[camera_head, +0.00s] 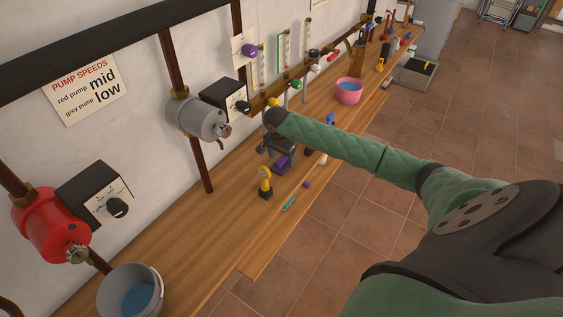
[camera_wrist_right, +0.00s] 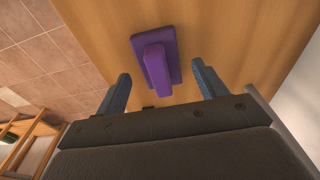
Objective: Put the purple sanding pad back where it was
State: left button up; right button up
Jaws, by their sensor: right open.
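The purple sanding pad (camera_wrist_right: 158,62) lies on the wooden bench, its raised grip facing up, in the right wrist view. It also shows in the head view (camera_head: 280,165), partly hidden beneath my right gripper. My right gripper (camera_wrist_right: 163,88) is open, with one finger on each side of the pad's line and the pad a little beyond the fingertips. No contact between fingers and pad shows. In the head view my right gripper (camera_head: 277,147) hangs over the bench, coming from the right. My left gripper is not in view.
The wooden bench (camera_head: 185,245) runs along the wall. Near the pad are a yellow-and-black tool (camera_head: 265,183), a teal stick (camera_head: 289,203) and a small purple block (camera_head: 306,184). A pink basin (camera_head: 349,91) stands farther back; a grey bucket (camera_head: 131,290) stands at front left.

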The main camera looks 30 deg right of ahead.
aim_at(279, 161)
jog(key=r, duration=0.3)
jog(key=r+b, duration=0.1)
jog(key=r, duration=0.1)
jog(key=a+r+b, duration=0.1)
jog(key=r, duration=0.2)
jog(key=shift+s+r, duration=0.2)
jog(key=shift+r, duration=0.1)
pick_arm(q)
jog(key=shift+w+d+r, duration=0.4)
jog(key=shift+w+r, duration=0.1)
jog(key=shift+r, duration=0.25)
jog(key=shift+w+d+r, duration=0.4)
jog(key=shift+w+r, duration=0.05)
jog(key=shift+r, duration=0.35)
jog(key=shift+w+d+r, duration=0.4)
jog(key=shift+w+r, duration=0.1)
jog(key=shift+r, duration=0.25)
pick_arm(e)
jog(key=shift+r, duration=0.65)
